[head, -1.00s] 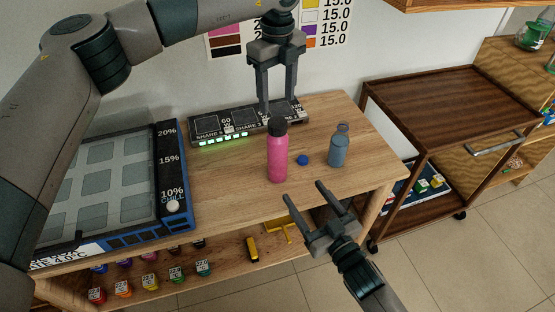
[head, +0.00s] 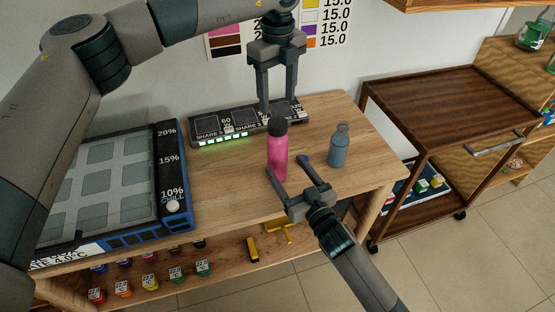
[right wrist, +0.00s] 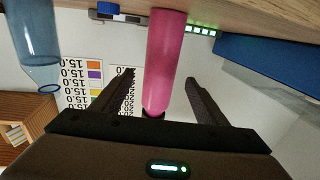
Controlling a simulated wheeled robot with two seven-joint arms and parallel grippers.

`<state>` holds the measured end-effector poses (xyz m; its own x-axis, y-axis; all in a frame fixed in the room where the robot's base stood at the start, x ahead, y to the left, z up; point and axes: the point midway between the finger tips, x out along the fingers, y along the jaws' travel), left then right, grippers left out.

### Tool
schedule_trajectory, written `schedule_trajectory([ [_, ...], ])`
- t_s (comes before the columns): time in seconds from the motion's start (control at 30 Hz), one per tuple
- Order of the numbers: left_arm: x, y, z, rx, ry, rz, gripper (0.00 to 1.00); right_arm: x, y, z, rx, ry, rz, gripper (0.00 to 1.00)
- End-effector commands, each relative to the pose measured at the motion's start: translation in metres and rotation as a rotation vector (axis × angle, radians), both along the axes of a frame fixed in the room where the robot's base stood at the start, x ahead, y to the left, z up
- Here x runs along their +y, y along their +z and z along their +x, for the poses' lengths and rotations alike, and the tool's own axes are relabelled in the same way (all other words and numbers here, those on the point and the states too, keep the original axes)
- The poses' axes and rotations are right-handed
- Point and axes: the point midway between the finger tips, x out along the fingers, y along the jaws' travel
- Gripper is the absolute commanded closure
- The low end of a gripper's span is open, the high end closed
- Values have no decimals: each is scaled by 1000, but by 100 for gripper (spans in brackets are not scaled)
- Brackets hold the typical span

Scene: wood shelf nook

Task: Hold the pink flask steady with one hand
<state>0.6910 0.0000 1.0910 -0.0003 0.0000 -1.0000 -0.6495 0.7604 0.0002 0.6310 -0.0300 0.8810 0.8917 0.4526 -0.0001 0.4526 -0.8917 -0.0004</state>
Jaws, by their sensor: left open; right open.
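The pink flask (head: 277,155), with a black cap, stands upright on the wooden table. My right gripper (head: 286,166) is open at the near side of the flask, low in the head view. In the right wrist view the pink flask (right wrist: 165,60) shows upside down between the two open fingers (right wrist: 160,85); I cannot tell whether either finger touches it. My left gripper (head: 277,110) is open and empty above the back of the table, behind the flask's cap.
A blue-grey bottle (head: 339,146) stands right of the flask. A small blue cap (head: 304,159) lies between them, partly hidden by a right finger. A labelled panel (head: 232,126) is at the back; a blue-framed tray (head: 172,185) is left. A wooden cart (head: 450,105) stands right.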

Motion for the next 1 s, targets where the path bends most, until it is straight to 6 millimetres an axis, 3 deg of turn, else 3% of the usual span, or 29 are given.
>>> schedule_trajectory([
  [0.4, 0, 0, 0, 0, 0, 0, 45, 27, 0, 54, 0, -1, -1, 33],
  [0.9, 0, 0, 0, 0, 0, 0, 45, 33, 0, 65, 0, 0, 0, 33],
  [0.93, 0, 0, 0, 0, 0, 0, 45, 33, 0, 65, 0, 0, 0, 35],
  [1.0, 0, 0, 0, 0, 0, 0, 45, 33, 0, 65, 0, 0, 0, 52],
])
